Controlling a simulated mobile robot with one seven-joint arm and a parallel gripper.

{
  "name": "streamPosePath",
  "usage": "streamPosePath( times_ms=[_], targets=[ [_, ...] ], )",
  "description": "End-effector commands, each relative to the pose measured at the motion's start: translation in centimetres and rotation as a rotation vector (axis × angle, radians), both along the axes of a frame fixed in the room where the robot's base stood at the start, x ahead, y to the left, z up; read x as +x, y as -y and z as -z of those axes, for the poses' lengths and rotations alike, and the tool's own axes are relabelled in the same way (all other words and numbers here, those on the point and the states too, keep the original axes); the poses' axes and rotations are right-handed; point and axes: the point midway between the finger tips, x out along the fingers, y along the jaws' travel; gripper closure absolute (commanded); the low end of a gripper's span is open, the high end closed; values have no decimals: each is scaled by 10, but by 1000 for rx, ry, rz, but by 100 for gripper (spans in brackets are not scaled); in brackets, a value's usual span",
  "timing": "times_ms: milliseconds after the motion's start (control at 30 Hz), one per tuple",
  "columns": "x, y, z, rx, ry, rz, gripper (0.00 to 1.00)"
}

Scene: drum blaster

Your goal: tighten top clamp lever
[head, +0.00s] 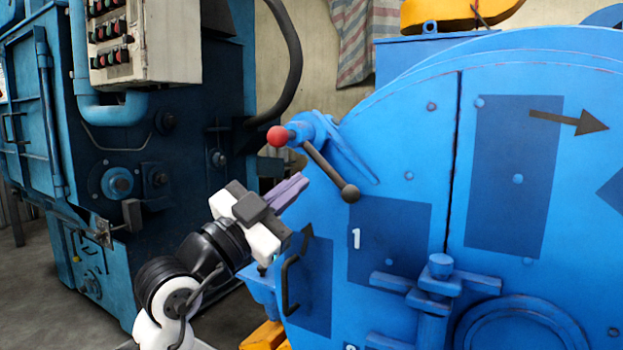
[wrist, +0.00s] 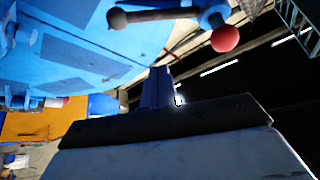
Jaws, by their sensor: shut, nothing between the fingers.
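The top clamp lever (head: 325,168) is a dark rod on the blue drum blaster (head: 440,120). It slants down to the right from a red ball (head: 278,136) at its upper left to a dark ball (head: 350,193) at its lower right. In the wrist view the lever (wrist: 160,14) and the red ball (wrist: 225,38) show at the top, beyond the fingers. My gripper (head: 291,186) is shut and empty, with its purple fingers together. In the head view it is below the red ball and left of the dark ball, apart from the lever.
A bent dark handle (head: 287,285) is on the drum front below my gripper. A lower blue clamp (head: 438,285) sticks out at the right. A dark blue machine with a grey button box (head: 117,40) stands at the left. Open space lies between the machines.

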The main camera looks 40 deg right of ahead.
Motion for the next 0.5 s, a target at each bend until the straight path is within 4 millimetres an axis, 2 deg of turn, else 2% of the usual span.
streamPosePath(
  times_ms=[300, 500],
  targets=[
    [-10, 12, -31, 114, 27, -73, 100],
    [-18, 19, -43, 232, 43, -152, 100]
  ],
)
